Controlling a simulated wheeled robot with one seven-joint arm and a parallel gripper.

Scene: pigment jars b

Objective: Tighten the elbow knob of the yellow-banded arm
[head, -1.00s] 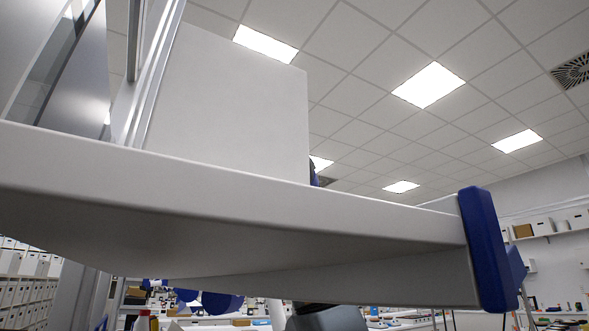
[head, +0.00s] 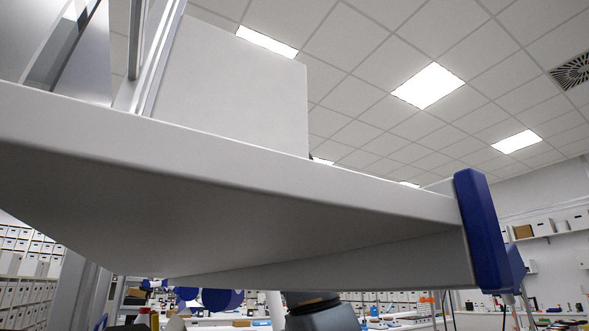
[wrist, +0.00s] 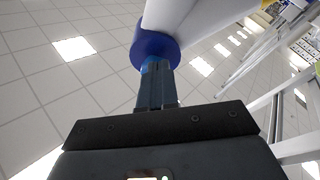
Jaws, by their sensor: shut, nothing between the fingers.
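In the wrist view my gripper (wrist: 155,72) points at a dark blue round collar or knob (wrist: 152,46) at the end of a white tube-like arm (wrist: 190,25). The fingers are shut. Their tips are at the lower edge of the blue part, by a lighter blue piece; I cannot tell whether they touch it. A small yellow patch (wrist: 268,3) shows at the top right; I cannot tell whether it is the band. In the head view the fingertips are hidden.
In the head view a large white beam (head: 250,185) with a blue end cap (head: 482,243) crosses close in front. A pale box-like panel (head: 235,90) stands above it. Blue round shapes (head: 220,299) show below. Shelves of boxes (head: 30,260) stand at the left.

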